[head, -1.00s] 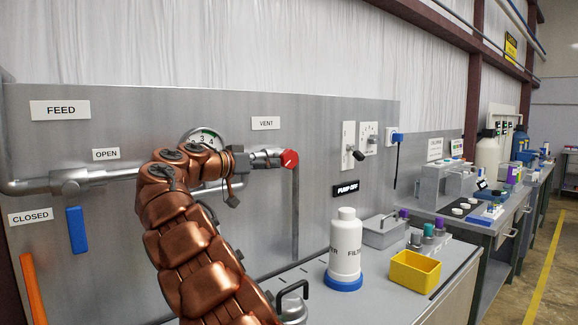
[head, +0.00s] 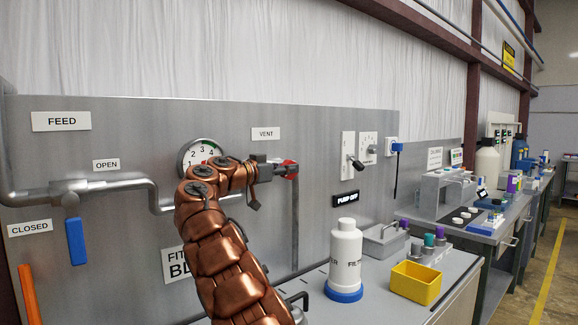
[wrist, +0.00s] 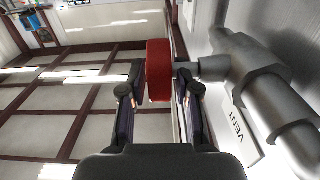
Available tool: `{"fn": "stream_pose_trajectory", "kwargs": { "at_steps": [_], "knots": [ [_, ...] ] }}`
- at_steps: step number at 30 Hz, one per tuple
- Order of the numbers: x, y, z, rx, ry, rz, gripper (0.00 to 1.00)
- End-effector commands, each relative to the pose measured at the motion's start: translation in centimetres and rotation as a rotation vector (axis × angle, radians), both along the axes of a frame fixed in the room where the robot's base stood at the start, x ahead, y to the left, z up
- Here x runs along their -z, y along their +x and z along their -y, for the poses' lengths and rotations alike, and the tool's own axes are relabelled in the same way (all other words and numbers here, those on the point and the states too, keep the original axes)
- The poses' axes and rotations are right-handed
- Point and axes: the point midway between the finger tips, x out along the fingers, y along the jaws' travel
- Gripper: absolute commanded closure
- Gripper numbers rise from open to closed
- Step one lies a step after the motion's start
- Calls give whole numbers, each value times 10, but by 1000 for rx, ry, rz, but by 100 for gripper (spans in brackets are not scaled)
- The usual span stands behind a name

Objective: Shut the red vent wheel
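The red vent wheel (head: 291,163) sits at the end of a grey pipe under the VENT sign (head: 266,133) in the head view. In the wrist view the wheel (wrist: 158,70) is seen edge-on, with its stem running right to the grey valve body (wrist: 245,65). My gripper (wrist: 159,80) has one finger on each side of the wheel, along its flat faces. The fingers lean inward and appear to press on it. In the head view my gripper (head: 283,170) covers most of the wheel, so its turn position is hidden.
A dial gauge (head: 201,155) is behind my arm. A blue-handled feed valve (head: 76,240) is at left. A white filter bottle (head: 345,255) and a yellow bin (head: 416,281) stand on the bench below right.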

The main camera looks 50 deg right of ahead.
Motion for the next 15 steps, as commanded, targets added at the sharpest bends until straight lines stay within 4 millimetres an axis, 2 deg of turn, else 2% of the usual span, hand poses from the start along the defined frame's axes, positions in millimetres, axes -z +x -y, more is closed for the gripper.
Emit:
{"fn": "stream_pose_trajectory", "kwargs": {
  "at_steps": [4,11,15],
  "knots": [
    [0,-1,10,1,1,-1,69],
    [1,-1,10,0,0,-1,69],
    [1,-1,10,0,0,-1,83]
  ]
}}
